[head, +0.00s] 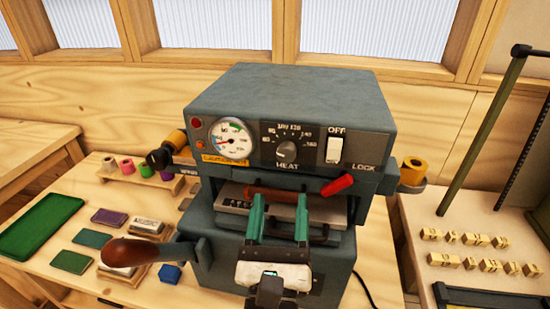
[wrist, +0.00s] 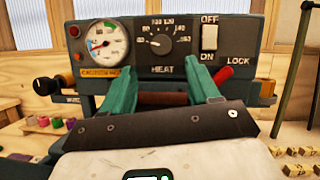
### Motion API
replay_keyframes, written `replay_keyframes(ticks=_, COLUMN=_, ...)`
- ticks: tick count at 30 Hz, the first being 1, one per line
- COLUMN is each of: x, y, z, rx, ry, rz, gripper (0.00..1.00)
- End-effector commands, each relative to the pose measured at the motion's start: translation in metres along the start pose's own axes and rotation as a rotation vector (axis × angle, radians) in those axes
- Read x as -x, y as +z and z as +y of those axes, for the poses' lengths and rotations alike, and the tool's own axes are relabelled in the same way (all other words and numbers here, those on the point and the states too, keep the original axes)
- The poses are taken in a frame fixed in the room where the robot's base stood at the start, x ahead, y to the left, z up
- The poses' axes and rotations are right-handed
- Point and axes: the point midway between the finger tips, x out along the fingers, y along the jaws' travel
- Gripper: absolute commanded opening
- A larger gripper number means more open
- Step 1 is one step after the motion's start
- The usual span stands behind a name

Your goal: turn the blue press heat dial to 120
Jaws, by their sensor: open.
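The blue-grey press (head: 290,95) stands on the bench, its control panel facing me. Its round dark heat dial (head: 287,151) sits mid-panel above the word HEAT, ringed by numbers; it also shows in the wrist view (wrist: 160,43). Its pale mark seems to point left, toward the low numbers, but is too small to read surely. My gripper (head: 279,212) is open, its two teal fingers apart, below and in front of the dial, not touching it. In the wrist view the fingers (wrist: 166,82) stand either side beneath the dial. A brown bar (wrist: 165,98) shows between them.
A round gauge (head: 231,138) is left of the dial; an OFF/ON switch (head: 334,149) and red lever (head: 338,184) are right. A wooden-knobbed handle (head: 130,251) juts left. A green tray (head: 40,225) and small blocks (head: 465,240) lie at the sides.

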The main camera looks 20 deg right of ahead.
Motion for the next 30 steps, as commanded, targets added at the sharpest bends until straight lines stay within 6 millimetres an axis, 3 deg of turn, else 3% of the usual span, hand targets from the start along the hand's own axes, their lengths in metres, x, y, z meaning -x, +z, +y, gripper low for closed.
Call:
replay_keyframes(ticks=9, x=-0.06, y=0.002, z=-0.002, rx=-0.003, ry=-0.005, rz=0.002, gripper=0.61)
replay_keyframes(ticks=15, x=-0.083, y=0.001, z=-0.001, rx=-0.003, ry=-0.003, rz=0.002, gripper=0.61)
replay_keyframes(ticks=28, x=-0.091, y=-0.001, z=-0.002, rx=-0.004, ry=-0.003, rz=0.003, gripper=0.61)
replay_keyframes(ticks=30, x=-0.091, y=-0.001, z=-0.002, rx=-0.004, ry=-0.003, rz=0.003, gripper=0.54)
